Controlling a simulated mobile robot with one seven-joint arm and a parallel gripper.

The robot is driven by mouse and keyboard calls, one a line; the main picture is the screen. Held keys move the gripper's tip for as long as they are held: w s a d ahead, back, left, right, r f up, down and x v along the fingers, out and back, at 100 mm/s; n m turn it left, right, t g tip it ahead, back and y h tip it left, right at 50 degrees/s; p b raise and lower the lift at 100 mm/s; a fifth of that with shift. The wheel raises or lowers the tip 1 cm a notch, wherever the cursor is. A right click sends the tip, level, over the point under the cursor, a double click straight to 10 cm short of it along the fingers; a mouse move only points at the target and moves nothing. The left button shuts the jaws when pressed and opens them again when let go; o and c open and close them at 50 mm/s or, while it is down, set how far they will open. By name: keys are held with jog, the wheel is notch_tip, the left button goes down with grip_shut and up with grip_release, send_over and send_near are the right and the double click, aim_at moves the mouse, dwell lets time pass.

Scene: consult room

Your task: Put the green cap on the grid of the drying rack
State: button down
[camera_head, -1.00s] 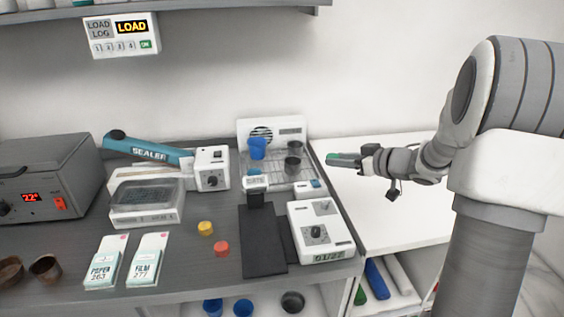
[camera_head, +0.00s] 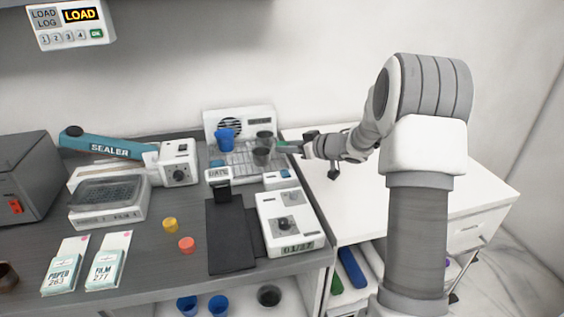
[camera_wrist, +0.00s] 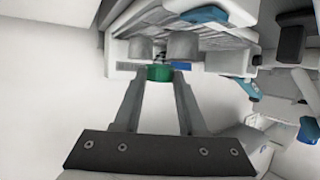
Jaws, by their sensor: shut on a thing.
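My gripper (camera_head: 282,146) is shut on the green cap (camera_wrist: 159,73), which sits between the fingertips in the wrist view. In the head view the cap (camera_head: 284,143) is a small green patch at the rack's right side. The drying rack (camera_head: 237,120) is a white unit with a back panel and a wire grid (camera_head: 240,168). A blue cup (camera_head: 224,138) and two dark grey cups (camera_head: 261,156) stand on the grid. The held cap is close to the grey cups; I cannot tell its height above the grid. The grid (camera_wrist: 222,31) shows partly in the wrist view.
A date stamp (camera_head: 218,178) and a white device (camera_head: 287,222) stand in front of the rack. A sealer (camera_head: 110,148) is to its left. Yellow (camera_head: 170,225) and orange (camera_head: 187,245) caps lie on the grey counter. The white counter (camera_head: 345,205) at right has free room.

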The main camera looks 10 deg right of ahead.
aim_at(284, 165)
jog(key=shift+x, duration=1.1)
jog(key=shift+w+d+f, duration=0.1)
jog(key=shift+f, duration=0.25)
jog(key=shift+f+b, duration=0.75)
jog(key=shift+f, duration=1)
jog(key=shift+f, duration=0.2)
jog(key=shift+c, duration=2.4)
grip_release()
jog(key=shift+r, duration=0.1)
